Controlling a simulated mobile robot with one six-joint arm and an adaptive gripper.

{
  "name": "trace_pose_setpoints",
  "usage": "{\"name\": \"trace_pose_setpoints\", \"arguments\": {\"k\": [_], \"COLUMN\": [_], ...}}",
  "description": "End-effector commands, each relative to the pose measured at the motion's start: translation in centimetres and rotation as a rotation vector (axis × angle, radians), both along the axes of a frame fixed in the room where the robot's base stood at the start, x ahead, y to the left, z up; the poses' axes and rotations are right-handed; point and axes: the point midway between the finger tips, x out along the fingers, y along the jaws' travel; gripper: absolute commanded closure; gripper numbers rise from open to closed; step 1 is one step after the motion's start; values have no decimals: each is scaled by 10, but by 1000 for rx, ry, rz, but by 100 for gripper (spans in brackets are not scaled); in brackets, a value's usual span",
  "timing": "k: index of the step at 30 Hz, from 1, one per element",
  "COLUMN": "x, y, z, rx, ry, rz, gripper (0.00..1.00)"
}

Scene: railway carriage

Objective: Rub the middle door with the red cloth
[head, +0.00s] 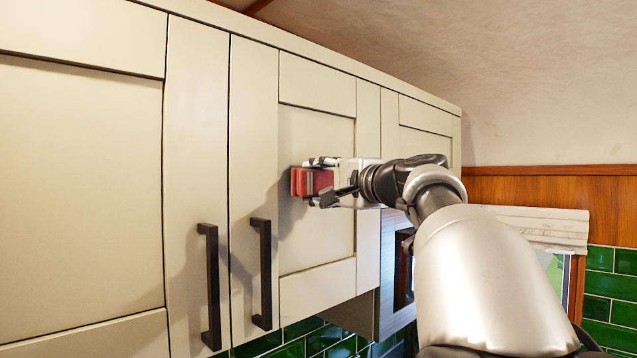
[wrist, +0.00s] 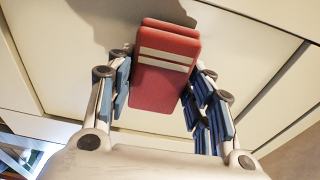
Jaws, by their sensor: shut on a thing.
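The middle door (head: 312,230) is a cream cabinet door with a recessed panel and a dark vertical handle (head: 262,274) at its left. My gripper (head: 320,181) is shut on the red cloth (head: 301,181), a folded red pad with a pale band. In the head view the cloth is at the door's panel, right of and above the handle. In the wrist view the cloth (wrist: 165,65) sits between the blue-padded fingers of my gripper (wrist: 160,90), with the cream door surface behind it. I cannot tell whether the cloth touches the door.
A left door (head: 80,180) with its own dark handle (head: 210,287) and a right door (head: 425,116) flank the middle one. Green tiles (head: 610,290) and a window with a pale blind (head: 535,228) lie below right. The panel around the cloth is clear.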

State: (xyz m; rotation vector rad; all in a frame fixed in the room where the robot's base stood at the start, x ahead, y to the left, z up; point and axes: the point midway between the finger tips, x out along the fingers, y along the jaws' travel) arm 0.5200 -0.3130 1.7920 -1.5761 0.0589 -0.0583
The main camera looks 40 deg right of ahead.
Motion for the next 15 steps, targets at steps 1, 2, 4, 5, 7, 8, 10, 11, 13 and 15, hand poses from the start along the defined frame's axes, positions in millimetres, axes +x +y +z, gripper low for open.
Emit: {"name": "trace_pose_setpoints", "arguments": {"k": [1, 2, 4, 5, 7, 8, 10, 11, 13, 15], "x": [1, 2, 3, 4, 5, 6, 7, 7, 7, 7], "y": [0, 0, 1, 1, 1, 1, 1, 1, -1, -4], "z": [0, 0, 0, 0, 0, 0, 0, 0, 0, 0], "rx": [0, 0, 0, 0, 0, 0, 0, 0, 0, 1], "ry": [0, 0, 0, 0, 0, 0, 0, 0, 0, 1], "rz": [1, 1, 1, 1, 1, 1, 1, 0, 0, 0], "gripper": [71, 71, 71, 71, 71, 71, 71, 71, 71, 71]}}
